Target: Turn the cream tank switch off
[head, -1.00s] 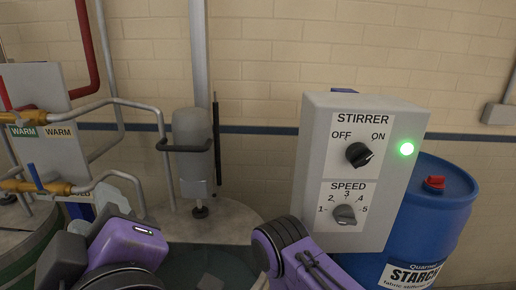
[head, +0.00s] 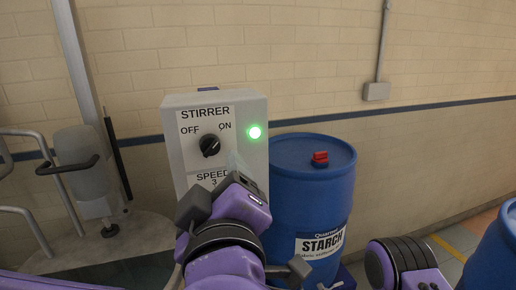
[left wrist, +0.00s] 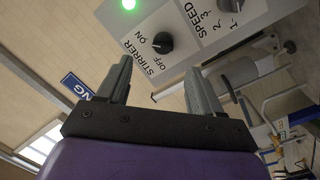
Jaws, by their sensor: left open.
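A grey STIRRER control box (head: 253,110) stands in the middle of the head view. Its black OFF/ON knob (head: 209,145) has a pointer that seems turned toward ON, and the green lamp (head: 254,132) beside it is lit. My left gripper (head: 218,190) is in front of the box's lower half, below the knob, and covers most of the SPEED dial. In the left wrist view, the open, empty left gripper (left wrist: 160,68) has the knob (left wrist: 163,43) ahead between its fingertips, apart from them. I see no label naming a cream tank. My right gripper is out of view.
A blue STARCH barrel (head: 310,190) with a red cap stands close to the right of the box. Another blue barrel (head: 495,255) is at the right edge. A grey stirrer motor (head: 82,165) and pipes are at the left. The wall is behind.

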